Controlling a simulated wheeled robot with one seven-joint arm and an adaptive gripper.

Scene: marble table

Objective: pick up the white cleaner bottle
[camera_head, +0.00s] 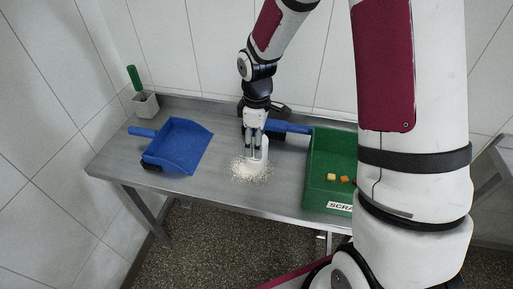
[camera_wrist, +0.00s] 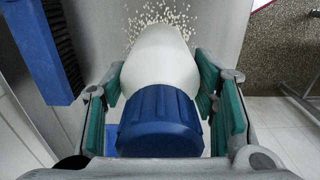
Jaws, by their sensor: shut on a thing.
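The white cleaner bottle (camera_head: 259,158) stands on the grey table in the head view, beside and partly over a patch of scattered pale crumbs (camera_head: 242,170). In the wrist view the white bottle (camera_wrist: 162,58) with its blue cap (camera_wrist: 160,118) lies between the green-padded fingers. My gripper (camera_head: 254,140) comes down from above and is shut on the bottle's upper part; the same gripper (camera_wrist: 162,100) fills the lower wrist view. Whether the bottle's base touches the table cannot be told.
A blue dustpan (camera_head: 178,146) lies at the left of the table (camera_head: 215,180). A blue-handled brush (camera_head: 290,127) lies behind the bottle. A pot with a green-handled brush (camera_head: 146,104) stands back left.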

